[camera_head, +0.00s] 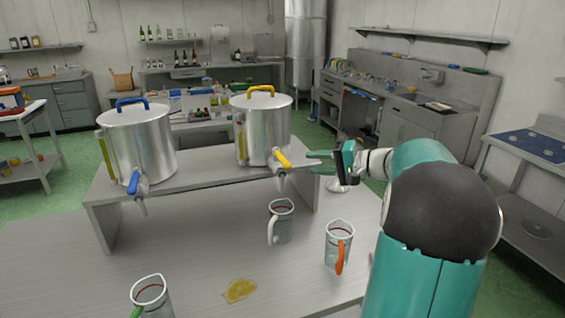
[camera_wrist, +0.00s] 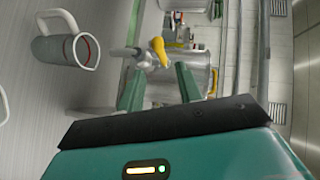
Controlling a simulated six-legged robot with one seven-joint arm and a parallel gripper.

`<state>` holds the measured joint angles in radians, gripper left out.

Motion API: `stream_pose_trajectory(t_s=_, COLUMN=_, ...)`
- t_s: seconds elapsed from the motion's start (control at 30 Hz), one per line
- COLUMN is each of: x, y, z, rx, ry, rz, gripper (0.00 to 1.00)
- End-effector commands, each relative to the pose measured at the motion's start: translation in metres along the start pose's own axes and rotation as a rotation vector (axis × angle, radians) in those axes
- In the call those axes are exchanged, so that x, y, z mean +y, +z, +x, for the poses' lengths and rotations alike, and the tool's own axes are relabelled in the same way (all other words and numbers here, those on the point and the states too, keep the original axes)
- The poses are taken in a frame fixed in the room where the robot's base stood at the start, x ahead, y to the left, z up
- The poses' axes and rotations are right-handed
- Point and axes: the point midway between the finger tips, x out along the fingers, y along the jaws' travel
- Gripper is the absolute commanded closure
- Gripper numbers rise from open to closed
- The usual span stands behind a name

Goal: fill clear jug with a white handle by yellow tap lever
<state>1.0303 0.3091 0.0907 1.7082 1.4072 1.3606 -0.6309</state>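The clear jug with a white handle (camera_head: 284,226) stands upright on the table, below the yellow-lever tap in the head view. A red line rings it near the rim; I see no liquid in it. It also shows in the wrist view (camera_wrist: 52,48). The yellow tap lever (camera_head: 283,159) is at the front of the right steel drum (camera_head: 265,128); the lever shows in the wrist view (camera_wrist: 159,50) just beyond my fingertips, in line with the gap. My gripper (camera_head: 320,161) is open and empty, right of the lever. I see no contact.
A steel drum with a blue tap lever (camera_head: 134,182) stands left on the raised shelf (camera_head: 190,180). An orange-handled jug (camera_head: 338,243) stands right of the white-handled one, and a green-handled jug (camera_head: 152,293) at front left. A yellow puddle (camera_head: 239,290) lies between them.

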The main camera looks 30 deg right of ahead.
Motion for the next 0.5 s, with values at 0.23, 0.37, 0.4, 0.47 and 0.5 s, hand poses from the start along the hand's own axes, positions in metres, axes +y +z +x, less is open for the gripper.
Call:
stream_pose_trajectory(t_s=0.23, x=0.0, y=0.001, z=0.052, rx=-0.005, ry=-0.001, rz=0.0, gripper=0.65)
stream_pose_trajectory(t_s=0.37, x=0.0, y=0.0, z=0.077, rx=-0.006, ry=0.0, rz=-0.001, gripper=0.65)
stream_pose_trajectory(t_s=0.4, x=0.0, y=0.0, z=0.083, rx=-0.006, ry=0.0, rz=-0.001, gripper=0.65)
stream_pose_trajectory(t_s=0.47, x=0.0, y=0.0, z=0.091, rx=-0.006, ry=-0.001, rz=-0.001, gripper=0.65)
stream_pose_trajectory(t_s=0.5, x=0.0, y=0.0, z=0.096, rx=-0.006, ry=-0.001, rz=-0.001, gripper=0.65)
